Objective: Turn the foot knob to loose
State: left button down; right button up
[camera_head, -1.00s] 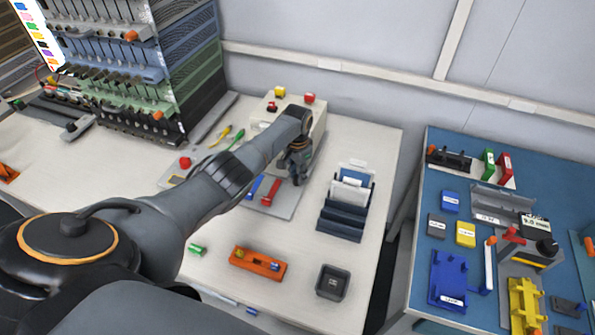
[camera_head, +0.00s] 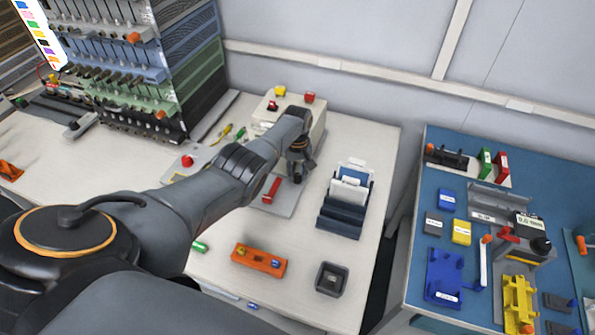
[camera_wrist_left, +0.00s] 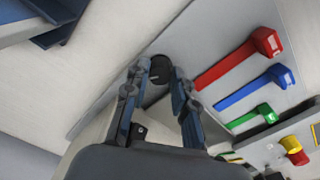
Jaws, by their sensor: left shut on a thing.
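A dark round knob (camera_wrist_left: 160,68), which I take for the foot knob, sits between the fingertips of my left gripper (camera_wrist_left: 159,76) in the left wrist view. The gripper is shut on it, over the grey plate (camera_wrist_left: 205,45). In the head view my left gripper (camera_head: 297,178) reaches down beside the beige machine (camera_head: 316,132); the knob is hidden there. The knob's marking and turned position cannot be read. My right gripper is not in view.
Red (camera_wrist_left: 240,60), blue (camera_wrist_left: 255,88) and green (camera_wrist_left: 253,115) levers lie close beside the gripper. A dark slotted rack (camera_head: 342,212) stands to the right. An orange holder (camera_head: 258,258) and a dark square cup (camera_head: 332,278) sit nearer the front.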

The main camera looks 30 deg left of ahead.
aim_at(298, 175)
pick_arm(q)
jog(key=n, duration=0.5)
dwell(0.5)
jog(key=c, duration=1.1)
grip_release()
notch_tip(298, 175, up, 12)
jog(key=shift+r, duration=0.1)
